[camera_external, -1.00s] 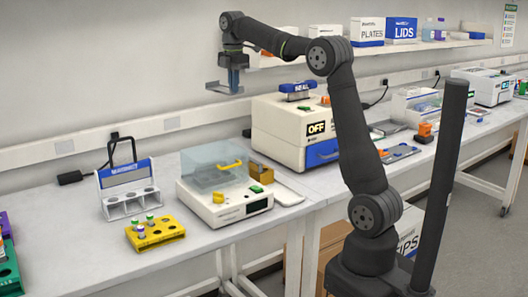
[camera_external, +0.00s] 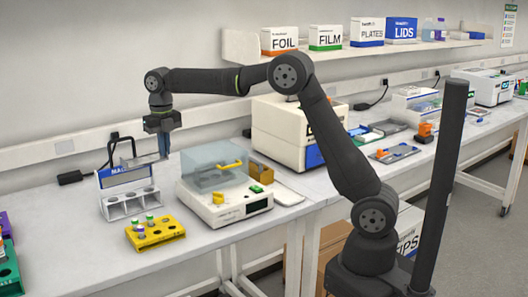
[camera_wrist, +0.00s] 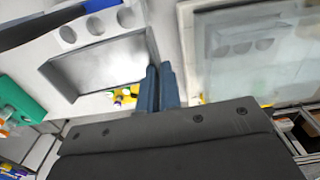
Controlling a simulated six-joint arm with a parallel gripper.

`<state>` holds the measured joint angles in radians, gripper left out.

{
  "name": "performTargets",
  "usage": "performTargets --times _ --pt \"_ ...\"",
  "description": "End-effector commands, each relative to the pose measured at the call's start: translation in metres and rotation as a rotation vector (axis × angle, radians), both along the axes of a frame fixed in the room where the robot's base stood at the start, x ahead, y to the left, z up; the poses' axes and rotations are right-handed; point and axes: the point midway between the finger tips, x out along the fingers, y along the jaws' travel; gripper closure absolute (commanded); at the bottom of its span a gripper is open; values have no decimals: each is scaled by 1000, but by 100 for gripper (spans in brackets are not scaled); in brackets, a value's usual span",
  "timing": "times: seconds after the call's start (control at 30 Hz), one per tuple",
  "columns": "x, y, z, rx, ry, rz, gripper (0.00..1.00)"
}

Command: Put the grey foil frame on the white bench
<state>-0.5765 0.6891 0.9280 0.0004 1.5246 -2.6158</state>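My gripper (camera_external: 163,150) is shut on the grey foil frame (camera_external: 140,160). It holds the frame by one side, in the air above the left part of the white bench (camera_external: 85,255). In the wrist view my blue fingers (camera_wrist: 159,88) grip the right edge of the frame (camera_wrist: 62,82), which extends to the left. I cannot tell its exact height above the bench.
The blue-handled rack (camera_external: 130,203) stands below the frame. A yellow tube rack (camera_external: 155,234) is in front of it. A white machine with a clear lid (camera_external: 222,203) stands to the right.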

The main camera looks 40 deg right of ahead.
Motion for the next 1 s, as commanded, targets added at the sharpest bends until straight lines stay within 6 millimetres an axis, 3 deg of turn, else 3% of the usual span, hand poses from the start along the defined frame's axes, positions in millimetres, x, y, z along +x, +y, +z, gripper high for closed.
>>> performTargets --times 0.03,0.2,0.33,0.5,0.67,1.0 --pt "-9 23 -7 -1 2 4 100" --pt "-43 97 -29 -1 1 -13 100" --pt "-70 142 -43 0 0 -28 100" --pt "-93 176 -54 0 0 -44 100" --pt "-105 193 -63 -1 0 -48 100" --pt "-138 259 -108 0 0 -48 100"
